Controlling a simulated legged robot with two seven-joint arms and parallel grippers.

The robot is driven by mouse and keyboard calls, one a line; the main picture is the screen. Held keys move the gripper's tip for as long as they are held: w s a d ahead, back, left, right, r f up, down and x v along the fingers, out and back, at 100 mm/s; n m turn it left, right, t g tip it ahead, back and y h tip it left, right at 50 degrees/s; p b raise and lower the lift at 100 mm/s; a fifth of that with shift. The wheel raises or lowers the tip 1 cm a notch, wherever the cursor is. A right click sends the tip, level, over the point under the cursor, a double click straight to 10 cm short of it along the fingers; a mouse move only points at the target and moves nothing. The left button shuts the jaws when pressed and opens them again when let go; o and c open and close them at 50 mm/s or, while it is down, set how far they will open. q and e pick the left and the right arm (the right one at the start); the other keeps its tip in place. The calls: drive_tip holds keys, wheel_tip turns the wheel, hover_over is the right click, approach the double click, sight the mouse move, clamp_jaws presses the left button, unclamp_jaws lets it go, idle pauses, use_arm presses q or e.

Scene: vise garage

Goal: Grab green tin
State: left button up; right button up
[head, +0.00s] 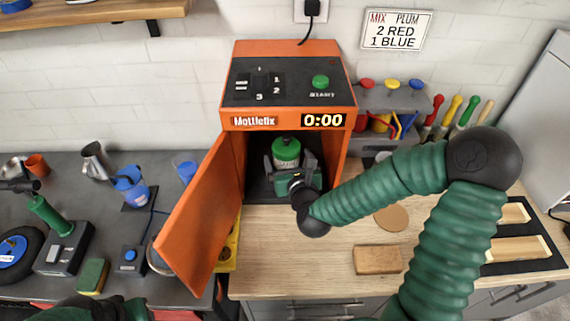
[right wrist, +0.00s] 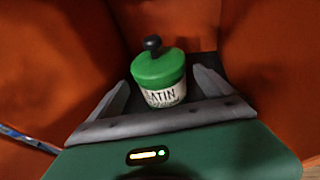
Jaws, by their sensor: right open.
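The green tin (head: 286,150) stands upright inside the open orange cabinet, with a green lid and a dark knob on top. In the right wrist view the tin (right wrist: 160,75) has a white label reading "ATIN" and sits between the two grey fingers. My right gripper (head: 289,170) reaches into the cabinet from the front, open, with its fingers on either side of the tin. I cannot tell whether the fingers touch it. My left gripper is not clearly visible; only a dark green part of my left arm shows at the bottom left of the head view.
The orange cabinet (head: 237,115) has its door (head: 197,215) swung open to the left and walls close around my right gripper. A wooden block (head: 378,260) and a round brown disc (head: 391,218) lie on the wooden counter (head: 300,260). Blue cups and tools crowd the left counter.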

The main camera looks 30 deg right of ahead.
drive_tip(key=x, duration=0.3)
drive_tip(key=shift+f, duration=0.35)
drive_tip(key=shift+w+d+f, duration=0.1)
drive_tip(key=shift+w+d, duration=0.2)
drive_tip(key=shift+d, duration=0.05)
drive_tip(key=shift+s+a, duration=0.1)
drive_tip(key=shift+c, duration=1.1)
drive_tip(key=shift+a, duration=0.15)
drive_tip(key=c, duration=1.7)
clamp_jaws()
